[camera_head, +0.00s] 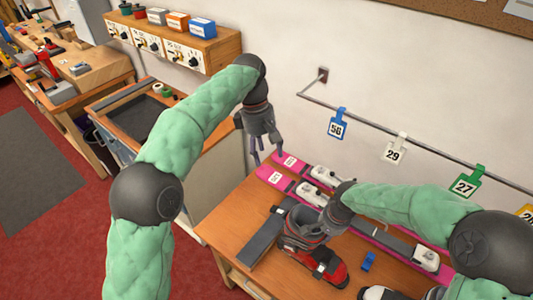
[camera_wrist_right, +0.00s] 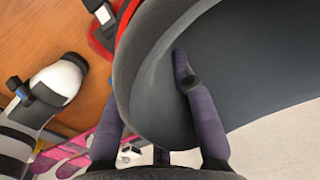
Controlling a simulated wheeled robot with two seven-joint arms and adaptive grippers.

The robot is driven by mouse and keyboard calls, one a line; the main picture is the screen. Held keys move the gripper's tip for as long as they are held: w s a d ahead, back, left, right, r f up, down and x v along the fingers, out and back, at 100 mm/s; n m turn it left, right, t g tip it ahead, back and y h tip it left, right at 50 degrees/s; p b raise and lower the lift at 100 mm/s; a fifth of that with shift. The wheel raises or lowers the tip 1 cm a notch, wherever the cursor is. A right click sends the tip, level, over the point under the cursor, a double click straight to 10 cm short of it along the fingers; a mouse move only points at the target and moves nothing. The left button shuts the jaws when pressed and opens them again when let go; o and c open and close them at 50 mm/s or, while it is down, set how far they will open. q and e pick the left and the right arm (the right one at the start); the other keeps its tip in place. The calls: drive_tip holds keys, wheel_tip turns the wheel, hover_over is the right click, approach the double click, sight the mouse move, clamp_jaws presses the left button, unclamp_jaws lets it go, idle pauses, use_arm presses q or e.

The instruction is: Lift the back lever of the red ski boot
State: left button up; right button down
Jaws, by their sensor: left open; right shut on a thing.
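The red ski boot (camera_head: 328,268) stands on the wooden bench, with its dark grey cuff (camera_head: 303,222) towards the back and its red toe towards the front. My right gripper (camera_head: 332,222) is at the top of the cuff. In the right wrist view the right gripper (camera_wrist_right: 150,85) is shut on the cuff wall (camera_wrist_right: 140,65), one finger inside the boot and one outside. My left gripper (camera_head: 267,158) is open and empty, pointing down above the bench's back edge near the pink ski tips. The boot's back lever cannot be made out.
Pink skis (camera_head: 272,176) with white bindings lie along the back of the bench (camera_head: 225,222). A dark grey bar (camera_head: 262,238) lies left of the boot, and a small blue piece (camera_head: 369,262) lies right of it. Number tags hang from a wall rail (camera_head: 400,135).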

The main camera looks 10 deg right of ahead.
drive_tip(key=c, duration=0.9)
unclamp_jaws()
drive_tip(key=shift+c, duration=0.2)
drive_tip(key=shift+r, duration=0.1)
wheel_tip(320, 180, up, 12)
drive_tip(key=s, duration=0.1)
drive_tip(key=shift+d, duration=0.45)
drive_tip(key=shift+s+f, duration=0.1)
drive_tip(key=shift+f, duration=0.1)
